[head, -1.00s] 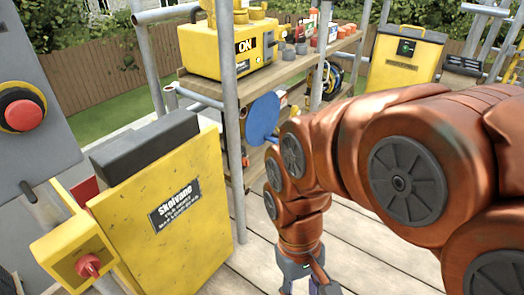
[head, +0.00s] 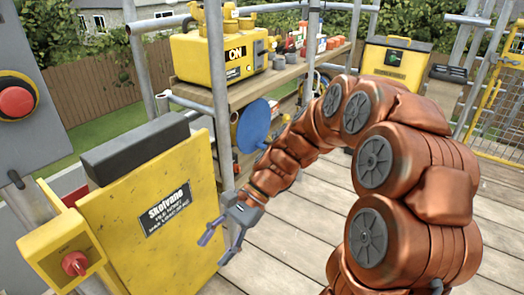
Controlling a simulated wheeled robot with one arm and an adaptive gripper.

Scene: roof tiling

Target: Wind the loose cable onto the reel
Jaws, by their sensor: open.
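A round blue disc (head: 253,126) stands upright beside the scaffold pole, below the wooden shelf. It looks like the side of a reel, but I cannot be sure. No loose cable can be made out in the head view. My gripper (head: 216,247) is open and empty, with its fingers pointing down and left.
The yellow Skolvane panel (head: 160,215) with a black top stands at left, near a yellow box with a red knob (head: 75,263). A scaffold pole (head: 219,95) rises beside the wooden shelf (head: 240,93), which holds a yellow machine (head: 220,55). Deck boards (head: 300,220) are clear.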

